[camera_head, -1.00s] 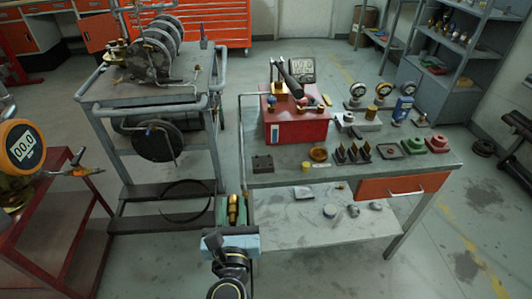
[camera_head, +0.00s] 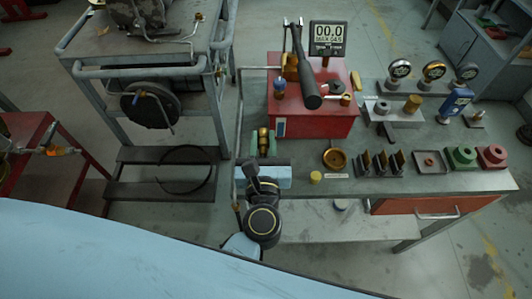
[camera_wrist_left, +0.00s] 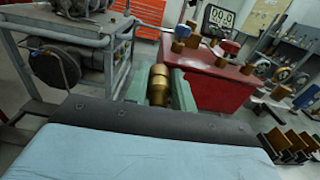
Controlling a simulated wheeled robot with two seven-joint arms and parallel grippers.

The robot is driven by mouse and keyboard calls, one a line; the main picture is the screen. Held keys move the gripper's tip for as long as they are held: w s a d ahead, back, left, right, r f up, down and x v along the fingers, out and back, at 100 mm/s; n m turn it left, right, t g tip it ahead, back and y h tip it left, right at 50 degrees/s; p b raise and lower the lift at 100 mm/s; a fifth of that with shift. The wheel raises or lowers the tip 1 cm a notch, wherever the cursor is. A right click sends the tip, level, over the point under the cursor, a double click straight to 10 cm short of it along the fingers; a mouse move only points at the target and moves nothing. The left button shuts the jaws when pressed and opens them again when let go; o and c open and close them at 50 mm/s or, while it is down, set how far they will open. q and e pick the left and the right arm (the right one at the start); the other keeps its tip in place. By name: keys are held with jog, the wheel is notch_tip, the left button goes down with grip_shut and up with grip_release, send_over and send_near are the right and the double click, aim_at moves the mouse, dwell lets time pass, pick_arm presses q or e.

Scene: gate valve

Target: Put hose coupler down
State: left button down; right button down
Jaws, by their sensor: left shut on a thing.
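The hose coupler (camera_wrist_left: 159,86) is a brass cylinder held between the green fingers of my left gripper (camera_wrist_left: 160,92) in the left wrist view. In the head view, my left gripper (camera_head: 263,143) is shut on the brass coupler (camera_head: 263,136), over the left end of the workbench, left of the brass ring dish. Whether the coupler touches the bench top is hidden by the wrist. My right gripper is not in view.
The grey workbench (camera_head: 440,145) carries a red test unit (camera_head: 325,125) with a gauge, close to the gripper's right. A brass dish (camera_head: 335,158), a yellow cap (camera_head: 315,177), upright dark holders (camera_head: 380,163) and red and green blocks stand along the front. A grey cart stands left.

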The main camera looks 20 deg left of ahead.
pick_arm(q)
notch_tip(320, 180, down, 3)
jog(key=shift+s+r+b, duration=0.15)
jog(key=shift+b, duration=0.15)
notch_tip(320, 180, down, 3)
jog(key=shift+f+b, duration=0.1)
jog(key=shift+b, duration=0.45)
jog(key=shift+f, duration=0.35)
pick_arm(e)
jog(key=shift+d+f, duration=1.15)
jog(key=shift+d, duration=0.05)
pick_arm(q)
jog(key=shift+f+b, duration=0.35)
jog(key=shift+b, duration=0.05)
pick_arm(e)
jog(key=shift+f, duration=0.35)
pick_arm(q)
jog(key=c, duration=1.2)
grip_release()
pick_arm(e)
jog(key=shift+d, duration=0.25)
pick_arm(q)
jog(key=shift+o, duration=0.2)
jog(key=shift+r, duration=0.1)
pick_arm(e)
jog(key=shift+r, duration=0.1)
